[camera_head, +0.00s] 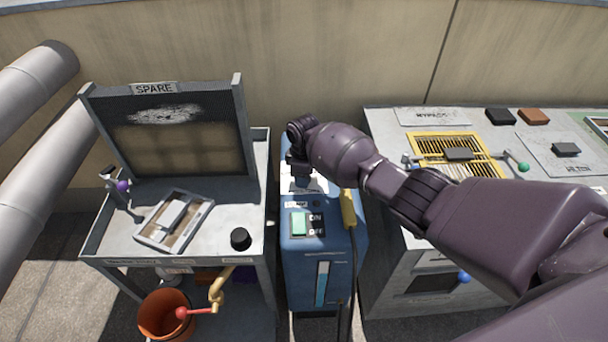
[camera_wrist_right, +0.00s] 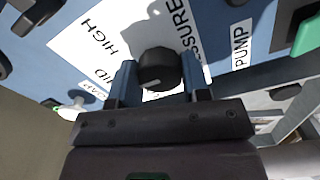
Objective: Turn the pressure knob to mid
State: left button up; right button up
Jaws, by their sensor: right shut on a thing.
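The black pressure knob (camera_wrist_right: 158,66) sits on a white label plate (camera_wrist_right: 88,38) in the right wrist view. The plate reads HIGH and MID, and the word PRESSURE is partly covered. My right gripper (camera_wrist_right: 158,80) is shut on the knob, with one blue finger on each side. The knob's pointer direction cannot be made out. In the head view my right gripper (camera_head: 299,160) is over the top of the blue pump unit (camera_head: 312,258), and the knob is hidden there. My left gripper is not in view.
The pump unit has a green ON/OFF switch (camera_head: 299,224) and a yellow-handled hose (camera_head: 349,208). A grey cart (camera_head: 110,240) with a SPARE panel stands left. A grey bench (camera_head: 385,250) with a yellow grille (camera_head: 440,145) stands right. An orange bucket (camera_head: 165,318) is low left.

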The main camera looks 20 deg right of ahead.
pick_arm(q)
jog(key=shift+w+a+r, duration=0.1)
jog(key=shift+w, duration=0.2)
pick_arm(e)
jog(key=o, duration=0.9)
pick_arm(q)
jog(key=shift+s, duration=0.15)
pick_arm(e)
jog(key=shift+o, duration=0.2)
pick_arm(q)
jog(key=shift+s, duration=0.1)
pick_arm(e)
jog(key=shift+r, duration=0.15)
notch_tip(320, 180, up, 9)
jog(key=p, duration=0.2)
jog(key=shift+p, duration=0.35)
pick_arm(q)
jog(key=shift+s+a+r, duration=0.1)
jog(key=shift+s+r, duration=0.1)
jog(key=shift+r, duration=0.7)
pick_arm(e)
jog(key=shift+r, duration=0.75)
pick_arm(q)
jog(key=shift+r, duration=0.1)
